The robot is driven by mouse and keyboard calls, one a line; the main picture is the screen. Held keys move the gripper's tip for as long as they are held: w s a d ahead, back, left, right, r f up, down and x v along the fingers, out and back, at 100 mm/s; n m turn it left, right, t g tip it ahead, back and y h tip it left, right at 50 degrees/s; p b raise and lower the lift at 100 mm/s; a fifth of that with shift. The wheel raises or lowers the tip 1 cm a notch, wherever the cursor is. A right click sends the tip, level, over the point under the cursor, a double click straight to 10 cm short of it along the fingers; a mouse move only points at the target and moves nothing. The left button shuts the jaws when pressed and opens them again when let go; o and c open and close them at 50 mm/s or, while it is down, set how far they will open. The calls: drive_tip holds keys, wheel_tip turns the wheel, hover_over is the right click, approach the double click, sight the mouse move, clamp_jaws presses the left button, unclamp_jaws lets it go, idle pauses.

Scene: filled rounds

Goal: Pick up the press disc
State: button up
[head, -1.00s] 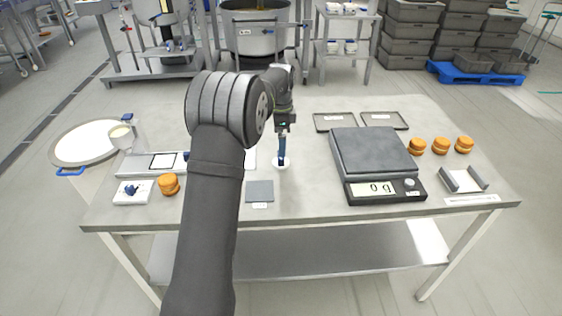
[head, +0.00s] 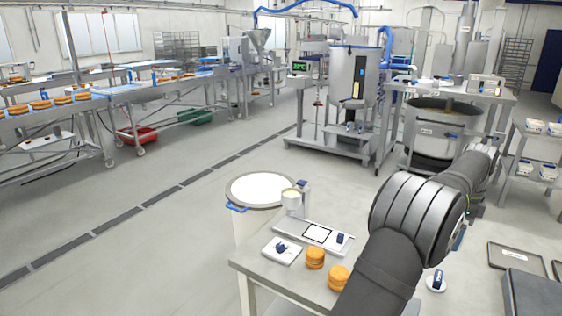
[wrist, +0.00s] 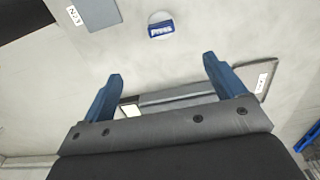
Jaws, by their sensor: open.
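The press disc (wrist: 161,28) is a small white round with a blue, lettered top, lying flat on the grey table near the top of the wrist view. In the head view the press disc (head: 436,281) stands on the table just right of my arm. My gripper (wrist: 163,65) is open, with its two blue fingers spread wide and nothing between them. The disc lies beyond the fingertips, apart from them and roughly centred between them. In the head view my arm hides most of the gripper; only a bit of blue (head: 459,237) shows above the disc.
Two orange filled rounds (head: 315,258) stand left of my arm, near a white pad with a blue piece (head: 280,249) and a pale tray (head: 300,232). Dark trays (head: 515,256) and a scale (head: 527,295) lie right. A grey square plate (wrist: 90,12) is near the disc.

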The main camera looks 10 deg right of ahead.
sight(439, 276)
drive_tip(key=shift+c, duration=0.5)
drive_tip(key=s+a+f+n+t+h, duration=0.2)
drive_tip(key=s+a+n+t+h, duration=0.15)
drive_tip(key=n, duration=1.45)
drive_tip(key=x, duration=1.1)
drive_tip(key=shift+s+a+f, duration=0.25)
drive_tip(key=shift+a+f, duration=0.05)
drive_tip(key=shift+f, duration=0.15)
drive_tip(key=shift+s+a+x, duration=0.15)
drive_tip(key=shift+x, duration=1.2)
drive_tip(key=shift+s+a+x, duration=0.15)
drive_tip(key=shift+x, duration=1.2)
drive_tip(key=shift+f, duration=0.15)
drive_tip(key=c, duration=1.1)
drive_tip(key=shift+c, duration=0.4)
